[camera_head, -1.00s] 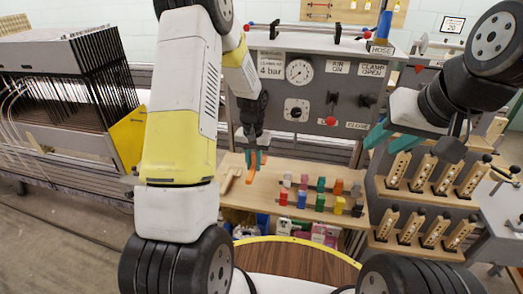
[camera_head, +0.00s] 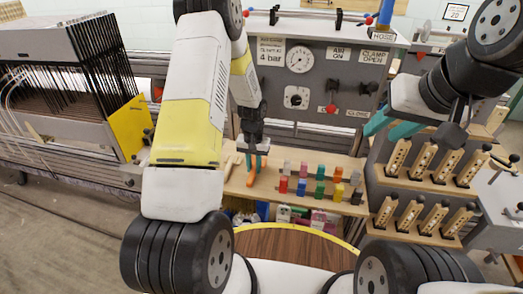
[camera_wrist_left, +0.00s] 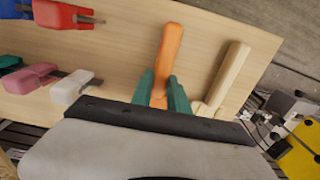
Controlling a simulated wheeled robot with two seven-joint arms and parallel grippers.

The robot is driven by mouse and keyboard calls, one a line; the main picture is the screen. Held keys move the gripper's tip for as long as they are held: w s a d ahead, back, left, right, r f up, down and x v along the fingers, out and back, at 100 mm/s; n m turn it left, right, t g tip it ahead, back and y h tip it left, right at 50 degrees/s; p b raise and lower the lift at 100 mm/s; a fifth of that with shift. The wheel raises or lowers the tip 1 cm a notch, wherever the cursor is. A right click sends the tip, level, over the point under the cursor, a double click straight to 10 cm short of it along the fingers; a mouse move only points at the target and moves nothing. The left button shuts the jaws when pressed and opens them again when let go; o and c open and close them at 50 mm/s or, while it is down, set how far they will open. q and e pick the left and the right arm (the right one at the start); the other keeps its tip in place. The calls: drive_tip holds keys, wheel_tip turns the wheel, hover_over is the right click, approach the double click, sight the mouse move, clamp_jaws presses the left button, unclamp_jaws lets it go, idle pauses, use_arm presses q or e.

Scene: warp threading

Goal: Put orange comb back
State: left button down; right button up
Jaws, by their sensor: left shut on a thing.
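The orange comb (camera_head: 251,182) is between the teal fingers of my left gripper (camera_head: 253,157), which is shut on it. It is at the left part of the light wooden shelf (camera_head: 270,187). In the left wrist view the orange comb (camera_wrist_left: 169,48) sticks out past the fingertips (camera_wrist_left: 168,92), over the bare wood; I cannot tell whether it touches the board. A pale wooden piece (camera_wrist_left: 230,75) lies beside it, apart from it. My right gripper (camera_head: 390,127) is at the right, its teal fingers apart and nothing visible between them.
Several coloured blocks (camera_head: 320,187) on pegs stand on the shelf right of the comb. A grey control panel (camera_head: 318,80) rises behind. Racks with wooden-handled tools (camera_head: 421,160) stand at the right. A yellow plate (camera_head: 130,127) and a loom frame are at the left.

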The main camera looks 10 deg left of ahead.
use_arm(q)
drive_tip(key=shift+f, duration=0.4)
idle(0.3)
drive_tip(key=c, duration=0.8)
unclamp_jaws()
drive_tip(key=shift+s+r, duration=0.5)
drive_tip(key=shift+r, duration=1)
drive_tip(key=shift+s+r, duration=0.55)
drive_tip(key=shift+r, duration=1)
drive_tip(key=shift+s+r, duration=0.5)
drive_tip(key=shift+r, duration=1)
